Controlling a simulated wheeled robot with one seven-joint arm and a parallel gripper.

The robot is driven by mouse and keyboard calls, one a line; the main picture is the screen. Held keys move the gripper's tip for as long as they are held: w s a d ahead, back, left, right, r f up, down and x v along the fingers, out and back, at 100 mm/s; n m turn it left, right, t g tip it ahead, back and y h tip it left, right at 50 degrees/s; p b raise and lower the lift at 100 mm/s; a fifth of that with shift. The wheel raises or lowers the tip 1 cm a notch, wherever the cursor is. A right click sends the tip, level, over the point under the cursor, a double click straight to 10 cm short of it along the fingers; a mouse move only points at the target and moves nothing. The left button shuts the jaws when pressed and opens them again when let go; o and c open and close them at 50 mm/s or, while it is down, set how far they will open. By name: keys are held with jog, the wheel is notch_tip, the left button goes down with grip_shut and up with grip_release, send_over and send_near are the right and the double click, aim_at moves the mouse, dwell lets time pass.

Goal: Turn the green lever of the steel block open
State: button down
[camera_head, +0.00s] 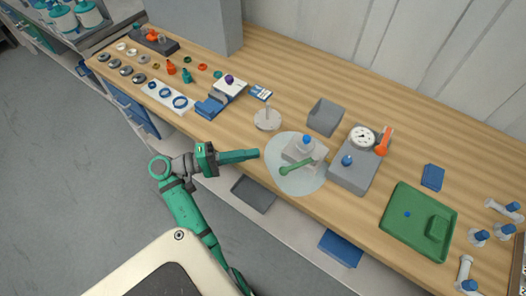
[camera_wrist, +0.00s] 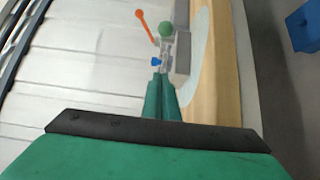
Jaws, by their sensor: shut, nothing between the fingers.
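The steel block (camera_head: 313,152) stands on a pale rounded mat (camera_head: 312,184) at the middle of the bench. A blue knob (camera_head: 306,139) is on top of it. Its green lever (camera_head: 299,166) slants along the front side, with the rounded end at the lower left. In the wrist view the lever's green end (camera_wrist: 166,29) shows just beyond the fingertips, partly overlapping the block's fittings. My gripper (camera_head: 258,154) is shut and empty, to the left of the block, pointing right. In the head view its tips look apart from the lever; in the wrist view (camera_wrist: 163,76) the fingers are together.
A grey gauge block (camera_head: 350,175) with an orange lever (camera_head: 383,141) stands right of the steel block. A grey open box (camera_head: 326,117) is behind, and a round stand (camera_head: 267,121) is behind left. A green tray (camera_head: 395,228) lies further right.

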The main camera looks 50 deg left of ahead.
aim_at(299, 164)
jog(key=x, duration=0.7)
jog(key=shift+d, duration=0.35)
jog(key=d, duration=0.3)
jog(key=shift+s+d, duration=0.15)
jog(key=shift+d, duration=0.4)
jog(key=shift+d, duration=0.1)
